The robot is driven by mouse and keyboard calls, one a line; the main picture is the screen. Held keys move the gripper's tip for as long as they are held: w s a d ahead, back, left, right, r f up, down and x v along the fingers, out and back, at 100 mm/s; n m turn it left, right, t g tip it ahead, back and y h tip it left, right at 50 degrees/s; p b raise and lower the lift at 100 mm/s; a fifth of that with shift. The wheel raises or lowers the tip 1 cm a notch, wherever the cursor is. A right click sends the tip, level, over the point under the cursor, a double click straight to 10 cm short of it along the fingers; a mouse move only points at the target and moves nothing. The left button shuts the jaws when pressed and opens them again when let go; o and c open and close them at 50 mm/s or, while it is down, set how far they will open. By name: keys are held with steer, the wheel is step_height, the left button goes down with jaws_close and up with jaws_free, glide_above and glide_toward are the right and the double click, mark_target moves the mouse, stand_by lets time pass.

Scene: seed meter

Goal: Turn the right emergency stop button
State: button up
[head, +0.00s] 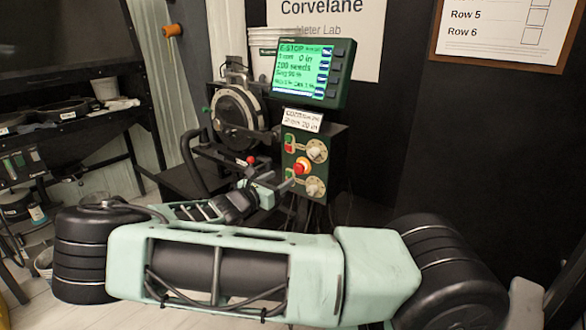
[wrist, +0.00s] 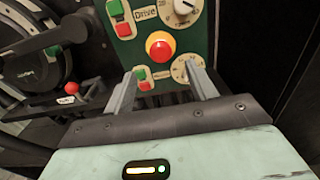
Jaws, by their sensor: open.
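The emergency stop button (head: 301,167) is a red mushroom head on a yellow collar, on the green control panel below the screen. It also shows in the wrist view (wrist: 160,46), just beyond the fingertips and roughly centred between them. It is the only such button I can make out. My gripper (wrist: 163,82) is open and empty, its two grey fingers pointing at the panel below the button. No contact with the button shows.
The green control panel (wrist: 204,25) also carries dials and red-green switches. A screen (head: 309,72) reading E-STOP stands above. A seed meter (head: 240,118) with a round housing stands at left. A red ball knob (wrist: 71,87) sits left of the panel. Dark wall lies right.

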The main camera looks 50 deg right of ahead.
mark_target(297, 168)
steer(key=d, duration=0.2)
steer(key=d+p, duration=0.1)
steer(key=d, duration=0.5)
steer(key=shift+w, duration=0.3)
steer(key=c, duration=1)
